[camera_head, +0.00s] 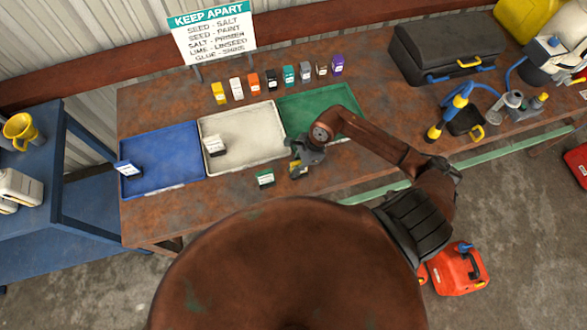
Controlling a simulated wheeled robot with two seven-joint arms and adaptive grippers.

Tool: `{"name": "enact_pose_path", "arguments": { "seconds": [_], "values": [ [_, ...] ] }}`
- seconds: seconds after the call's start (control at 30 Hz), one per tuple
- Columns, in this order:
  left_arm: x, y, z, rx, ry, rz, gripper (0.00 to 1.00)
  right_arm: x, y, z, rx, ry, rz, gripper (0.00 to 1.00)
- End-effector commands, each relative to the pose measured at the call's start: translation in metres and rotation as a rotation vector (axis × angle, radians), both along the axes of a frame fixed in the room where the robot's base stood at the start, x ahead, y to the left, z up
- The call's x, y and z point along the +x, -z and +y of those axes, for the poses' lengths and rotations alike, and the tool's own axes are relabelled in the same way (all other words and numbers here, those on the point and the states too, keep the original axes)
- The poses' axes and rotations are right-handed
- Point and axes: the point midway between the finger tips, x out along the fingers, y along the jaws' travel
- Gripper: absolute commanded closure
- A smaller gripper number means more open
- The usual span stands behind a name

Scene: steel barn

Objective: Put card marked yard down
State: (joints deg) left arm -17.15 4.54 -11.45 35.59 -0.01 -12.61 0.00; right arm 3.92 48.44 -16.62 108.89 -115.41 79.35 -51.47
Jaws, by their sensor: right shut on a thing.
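My right gripper (297,168) is low over the front of the rusty table, just in front of the green tray (290,104). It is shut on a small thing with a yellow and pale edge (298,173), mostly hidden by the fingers. I cannot read any marking on it or tell if it is the yard card. A green card with a white label (265,178) stands just left of the gripper, in front of the white tray (242,125). A white card (215,146) is in the white tray, and a blue card (128,168) is in the blue tray (165,155). My left gripper is not in view.
Several small coloured boxes (270,81) stand in a row behind the trays, under a "KEEP APART" sign (213,33). A black case (440,50) and pump parts (511,102) are at the right. Bare table (215,205) shows along the front left.

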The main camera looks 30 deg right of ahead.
Motion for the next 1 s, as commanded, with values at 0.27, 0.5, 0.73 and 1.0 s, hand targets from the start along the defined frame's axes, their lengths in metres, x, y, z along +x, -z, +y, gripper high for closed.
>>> {"name": "enact_pose_path", "arguments": {
  "seconds": [0.27,0.5,0.73,1.0],
  "values": [
    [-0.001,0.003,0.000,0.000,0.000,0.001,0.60,0.000,0.002,0.000,0.000,0.000,0.001,0.83],
    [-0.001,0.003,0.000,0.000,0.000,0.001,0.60,0.000,0.002,0.000,0.000,0.000,0.001,0.72],
    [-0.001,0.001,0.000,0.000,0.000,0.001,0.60,0.000,0.000,0.000,0.000,0.000,0.001,0.72],
    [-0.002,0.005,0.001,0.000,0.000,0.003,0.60,-0.003,-0.032,-0.015,-0.005,-0.001,-0.003,0.72]
  ]
}}
